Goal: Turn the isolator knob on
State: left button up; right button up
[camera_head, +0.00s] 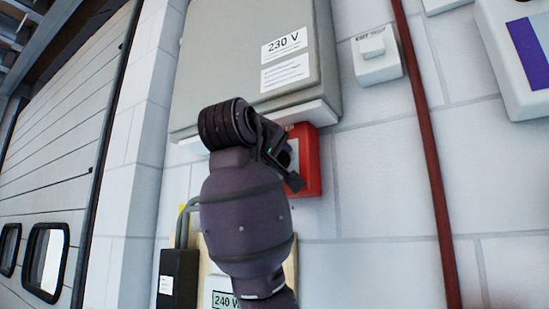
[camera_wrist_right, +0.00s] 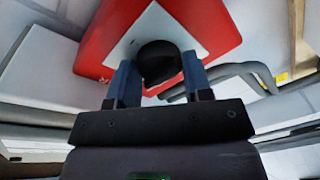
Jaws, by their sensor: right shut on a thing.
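The isolator is a red box with a pale diamond-shaped plate, and in the head view the red isolator box (camera_head: 312,160) is on the white wall below the grey cabinet, partly hidden by my right gripper. In the right wrist view the red box (camera_wrist_right: 222,22) fills the top, with its black isolator knob (camera_wrist_right: 158,60) in the middle of the pale plate. My right gripper (camera_wrist_right: 158,80) has a finger on each side of the knob and is shut on it. It also shows in the head view (camera_head: 285,165) at the box. My left gripper is in neither view.
A grey cabinet (camera_head: 225,50) labelled 230 V hangs right above the isolator. A dark red pipe (camera_head: 425,130) runs down the wall on the right. A small white box (camera_head: 378,65) is near it.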

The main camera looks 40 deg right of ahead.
jog(key=shift+f+m+g+h+b, duration=0.1)
jog(key=shift+m+g+h+b, duration=0.35)
jog(key=shift+m, duration=2.85)
jog(key=shift+m+g+h+b, duration=0.3)
jog(key=shift+m+h, duration=0.3)
jog(key=shift+m, duration=2.7)
jog(key=shift+f+m+g+h+b, duration=0.1)
jog(key=shift+m+g+h+b, duration=0.35)
jog(key=shift+m, duration=2.85)
jog(key=o, duration=0.9)
jog(key=shift+a, duration=0.15)
